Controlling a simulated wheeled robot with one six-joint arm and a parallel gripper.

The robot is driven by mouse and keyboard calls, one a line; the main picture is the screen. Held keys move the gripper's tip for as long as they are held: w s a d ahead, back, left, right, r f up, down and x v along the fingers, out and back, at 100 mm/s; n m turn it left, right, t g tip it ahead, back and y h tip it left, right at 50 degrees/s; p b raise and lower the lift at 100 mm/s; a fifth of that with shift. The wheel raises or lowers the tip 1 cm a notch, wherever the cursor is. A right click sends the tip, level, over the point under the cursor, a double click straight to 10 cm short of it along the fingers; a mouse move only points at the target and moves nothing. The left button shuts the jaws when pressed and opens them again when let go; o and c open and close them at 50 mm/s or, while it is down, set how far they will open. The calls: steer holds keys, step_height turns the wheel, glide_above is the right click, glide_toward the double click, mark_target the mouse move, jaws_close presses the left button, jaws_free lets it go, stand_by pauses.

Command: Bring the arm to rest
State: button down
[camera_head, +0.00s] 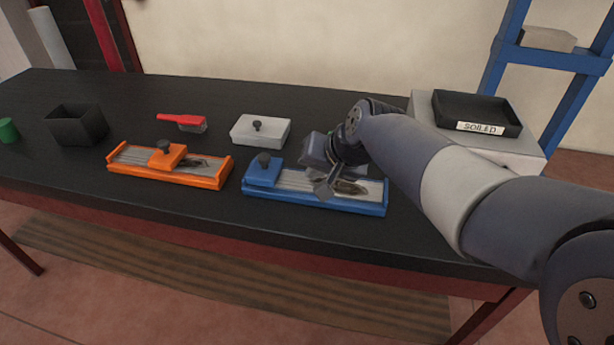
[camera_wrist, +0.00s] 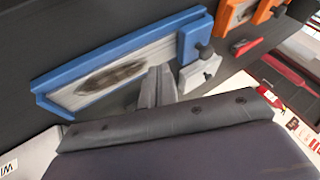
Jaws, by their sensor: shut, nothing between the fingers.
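My gripper (camera_head: 326,186) is shut and empty, just over the middle of the blue fixture (camera_head: 290,197). In the wrist view, its closed fingers (camera_wrist: 158,85) show against the pale plate of the blue fixture (camera_wrist: 190,38). I cannot tell whether the fingertips touch the plate. The blue fixture carries a sliding block with a dark knob at its left end and a dark smear at its right part. My arm (camera_head: 440,175) reaches in from the right, bent down at the wrist, and hides part of the table.
An orange fixture (camera_head: 200,178) lies left of the blue one. Behind are a white knobbed box (camera_head: 262,133) and a red brush (camera_head: 182,121). A black bin (camera_head: 77,126) and green cylinder (camera_head: 8,130) stand left. A black "SOILED" tray (camera_head: 478,112) and blue rack (camera_head: 545,58) are right.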

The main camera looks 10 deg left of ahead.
steer(key=shift+v, duration=0.75)
steer(key=shift+f, duration=0.1)
